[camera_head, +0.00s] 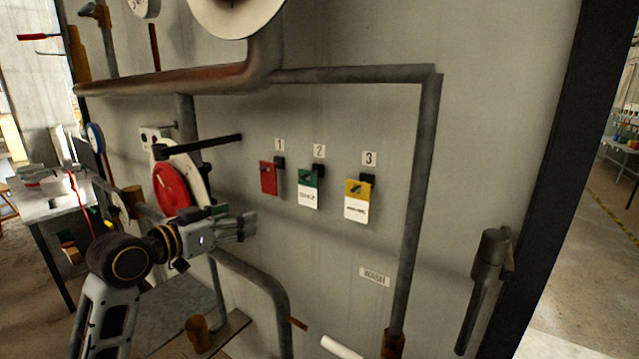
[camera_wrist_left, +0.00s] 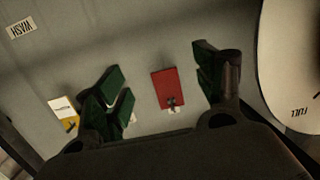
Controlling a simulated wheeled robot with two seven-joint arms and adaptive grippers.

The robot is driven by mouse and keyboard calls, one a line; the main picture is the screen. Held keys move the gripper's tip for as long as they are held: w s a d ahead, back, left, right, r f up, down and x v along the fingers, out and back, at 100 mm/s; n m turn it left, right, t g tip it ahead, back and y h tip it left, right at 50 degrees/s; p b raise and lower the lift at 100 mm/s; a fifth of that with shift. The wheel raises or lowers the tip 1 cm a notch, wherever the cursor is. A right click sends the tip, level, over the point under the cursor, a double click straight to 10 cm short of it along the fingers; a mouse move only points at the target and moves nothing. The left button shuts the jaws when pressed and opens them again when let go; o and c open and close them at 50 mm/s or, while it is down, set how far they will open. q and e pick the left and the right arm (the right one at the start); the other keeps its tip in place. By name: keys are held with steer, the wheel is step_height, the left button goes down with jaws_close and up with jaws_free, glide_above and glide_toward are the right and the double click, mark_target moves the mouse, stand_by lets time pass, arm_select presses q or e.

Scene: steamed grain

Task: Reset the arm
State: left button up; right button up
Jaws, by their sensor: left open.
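My left arm comes in from the left in the head view. Its gripper (camera_head: 246,226) is in front of the wall panel, below and left of the red tag (camera_head: 268,178). In the left wrist view the left gripper (camera_wrist_left: 160,88) is open and empty, its green-padded fingers spread apart. The red tag (camera_wrist_left: 169,90) shows between the fingers on the wall behind, with no visible contact. My right gripper is in neither view.
A green tag (camera_head: 308,180) and a yellow tag (camera_head: 358,190) hang under labels 2 and 3. A red round part (camera_head: 171,189) and a dark lever (camera_head: 205,145) stick out near my arm. Pipes (camera_head: 418,200) frame the panel. A table (camera_head: 45,207) stands at left.

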arm_select(q)
steer(key=s+f+n+g+y, duration=0.15)
steer(key=s+f, duration=0.25)
steer(key=f, duration=0.8)
steer(key=s+f+n+g+y, duration=0.1)
steer(key=s+f+g+y, duration=0.25)
steer(key=f, duration=0.95)
steer(key=s+a+f+n+g+y, duration=0.1)
steer(key=s+a+f+g+y, duration=0.15)
steer(key=s+f, duration=0.65)
steer(key=s+a+f+g+y, duration=0.1)
steer(key=s+f+g, duration=0.2)
steer(key=s+f, duration=0.6)
steer(key=s+f+g, duration=0.1)
steer(key=s+f, duration=0.1)
steer(key=f, duration=1.4)
steer(key=s+f, duration=0.3)
steer(key=f, duration=1.2)
steer(key=s+a+f, duration=0.2)
steer(key=s+f, duration=0.7)
steer(key=s, duration=0.1)
steer(key=s+a+f+g, duration=0.1)
steer(key=s+a+f, duration=0.1)
steer(key=s+f, duration=0.8)
steer(key=shift+s+a+f, duration=0.15)
steer(key=shift+s+f, duration=0.15)
steer(key=shift+s, duration=0.45)
